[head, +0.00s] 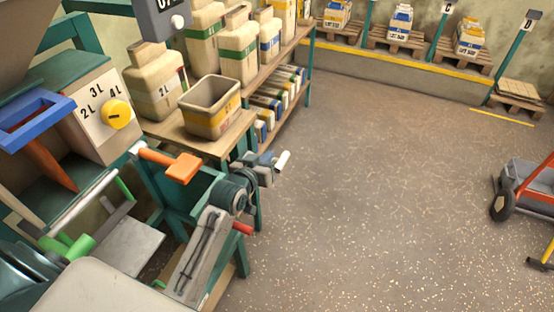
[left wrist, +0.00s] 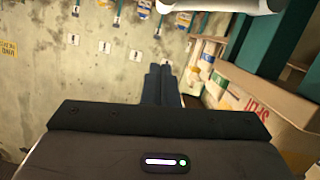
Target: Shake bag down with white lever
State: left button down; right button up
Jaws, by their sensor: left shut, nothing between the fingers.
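A short white handle (head: 283,160), which looks like the white lever, sticks out at the right side of the green stand. My left gripper (head: 267,160) is right beside it, shut and empty. I cannot tell whether they touch. In the left wrist view the dark fingers (left wrist: 160,72) are together, pointing toward the far wall. A white cylinder (left wrist: 220,5) crosses the top of that view, above and to the right of the fingers. I cannot make out a bag on the machine. My right gripper is not in view.
An orange-handled lever (head: 182,167) and a yellow dial (head: 117,114) are on the machine at left. A wooden bench (head: 225,143) carries several jugs and an open tub (head: 210,105). A red cart (head: 535,185) stands at far right. The floor (head: 380,190) between is clear.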

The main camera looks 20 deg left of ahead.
aim_at(277, 165)
pick_arm(q)
jog(key=x, duration=0.5)
jog(key=shift+w+f, duration=0.2)
jog(key=shift+w, duration=0.1)
jog(key=f, duration=0.2)
jog(key=shift+s+d+f, duration=0.15)
jog(key=shift+d+f, duration=0.1)
jog(key=shift+d, duration=0.05)
jog(key=shift+s+d+f, duration=0.1)
jog(key=shift+f, duration=0.5)
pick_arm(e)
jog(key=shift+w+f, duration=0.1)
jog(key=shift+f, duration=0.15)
